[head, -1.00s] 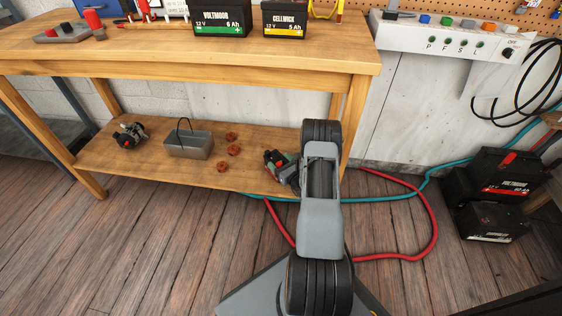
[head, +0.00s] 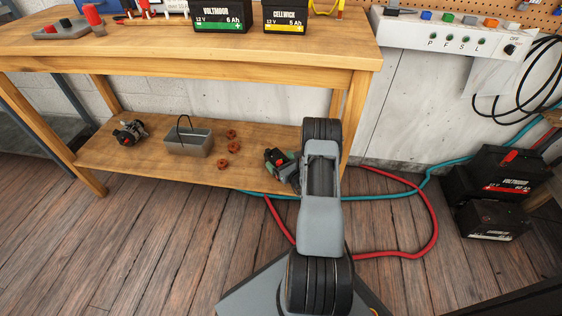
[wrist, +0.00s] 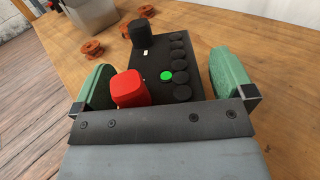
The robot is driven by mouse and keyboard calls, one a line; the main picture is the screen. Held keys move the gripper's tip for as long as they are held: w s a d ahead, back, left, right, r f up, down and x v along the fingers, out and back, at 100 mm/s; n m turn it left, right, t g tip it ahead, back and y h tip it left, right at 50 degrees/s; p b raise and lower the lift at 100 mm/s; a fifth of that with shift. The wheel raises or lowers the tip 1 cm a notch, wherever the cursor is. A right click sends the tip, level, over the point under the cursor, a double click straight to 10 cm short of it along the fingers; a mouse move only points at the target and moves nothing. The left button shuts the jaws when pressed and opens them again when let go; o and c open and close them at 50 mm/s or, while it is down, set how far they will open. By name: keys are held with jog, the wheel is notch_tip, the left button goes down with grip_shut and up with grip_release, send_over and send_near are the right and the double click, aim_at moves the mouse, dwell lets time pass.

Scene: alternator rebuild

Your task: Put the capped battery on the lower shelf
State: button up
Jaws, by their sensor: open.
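The capped battery (wrist: 160,62) is a black block in the wrist view, with a red cap (wrist: 129,88), a black cap (wrist: 142,32) and a row of round black plugs with one green disc. It sits at the right end of the lower shelf (head: 240,180). In the head view it is mostly hidden by my wrist. My gripper (wrist: 163,80) is open, its green-padded fingers on either side of the battery with a gap at each side. In the head view my gripper (head: 279,160) is low over the shelf's right end.
The shelf also holds a grey metal box (head: 188,142) with a wire handle, several orange-brown spools (head: 234,148) and a small red-and-black machine part (head: 130,132). Two batteries, Voltmoor (head: 221,18) and Cellwick (head: 285,17), stand on the bench top above. Hoses (head: 436,225) lie on the floor.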

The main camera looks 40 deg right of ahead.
jog(key=shift+r, duration=0.25)
jog(key=s+p, duration=0.1)
jog(key=s, duration=0.4)
jog(key=s+p, duration=0.2)
jog(key=s, duration=0.4)
jog(key=shift+d+f, duration=0.1)
jog(key=shift+d, duration=0.1)
jog(key=shift+s+a, duration=0.1)
jog(key=shift+s, duration=0.05)
jog(key=w+a+r+n+g+y, duration=0.4)
jog(key=a+r+n+y, duration=0.6)
jog(key=a+r, duration=0.1)
jog(key=s+a+r+n+g+y, duration=0.2)
jog(key=s+a+r+n+g, duration=0.3)
jog(key=a+r+n+g, duration=0.5)
jog(key=s+a+r+n+h, duration=0.1)
jog(key=s+r+n+h, duration=0.3)
jog(key=n, duration=0.4)
jog(key=s+a+r+n+g+h, duration=0.1)
jog(key=s+a+r+n+h, duration=0.1)
jog(key=s+n+h, duration=0.3)
jog(key=shift+s+a+r+n+h, duration=0.3)
jog(key=shift+r+n+h, duration=0.6)
jog(key=shift+n+h, duration=0.65)
